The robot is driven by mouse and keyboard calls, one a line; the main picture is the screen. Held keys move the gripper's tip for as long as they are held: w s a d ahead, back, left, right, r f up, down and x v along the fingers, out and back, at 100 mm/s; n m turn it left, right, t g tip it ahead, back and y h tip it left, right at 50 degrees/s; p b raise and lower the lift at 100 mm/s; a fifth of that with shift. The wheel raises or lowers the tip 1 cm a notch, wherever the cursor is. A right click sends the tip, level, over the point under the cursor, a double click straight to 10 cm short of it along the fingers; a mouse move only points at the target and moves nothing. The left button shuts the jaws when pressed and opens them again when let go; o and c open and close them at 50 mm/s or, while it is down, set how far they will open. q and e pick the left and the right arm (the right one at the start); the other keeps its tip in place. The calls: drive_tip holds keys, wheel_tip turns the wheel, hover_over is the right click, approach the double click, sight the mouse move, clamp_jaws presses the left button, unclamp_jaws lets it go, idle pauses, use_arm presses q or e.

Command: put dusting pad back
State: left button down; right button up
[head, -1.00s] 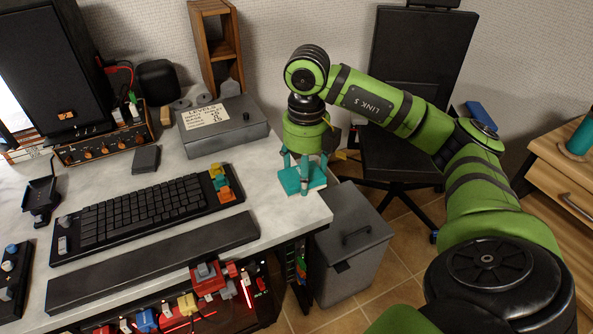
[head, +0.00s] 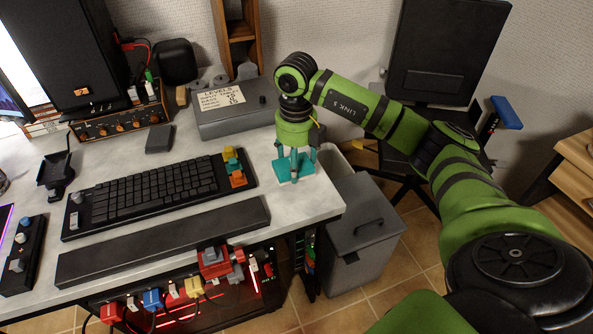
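A flat square teal pad (head: 283,171), which I take to be the dusting pad, is at the right end of the desk, just right of the keyboard. It lies on or just above the desk top; I cannot tell which. My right gripper (head: 295,164) points straight down over it, its teal fingers around the middle of the pad's top. The pad moves along with the gripper, so it appears held. The exact grip is small and partly hidden. My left gripper is out of view.
A black keyboard (head: 150,195) and a dark wrist rest (head: 165,240) lie left of the pad. A grey box with a levels note (head: 235,113) stands behind it. A grey lidded bin (head: 357,235) stands below the desk's right edge, near a black chair (head: 440,55). A blue-topped object (head: 507,112) is at right.

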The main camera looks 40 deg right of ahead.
drive_tip(key=shift+f, duration=0.5)
wheel_tip(320, 180, down, 2)
drive_tip(key=shift+s+f, duration=0.1)
drive_tip(key=shift+f, duration=0.4)
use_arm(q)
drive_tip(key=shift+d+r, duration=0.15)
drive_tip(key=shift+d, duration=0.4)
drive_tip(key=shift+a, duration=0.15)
use_arm(e)
drive_tip(key=shift+f, duration=0.1)
drive_tip(key=o, duration=1)
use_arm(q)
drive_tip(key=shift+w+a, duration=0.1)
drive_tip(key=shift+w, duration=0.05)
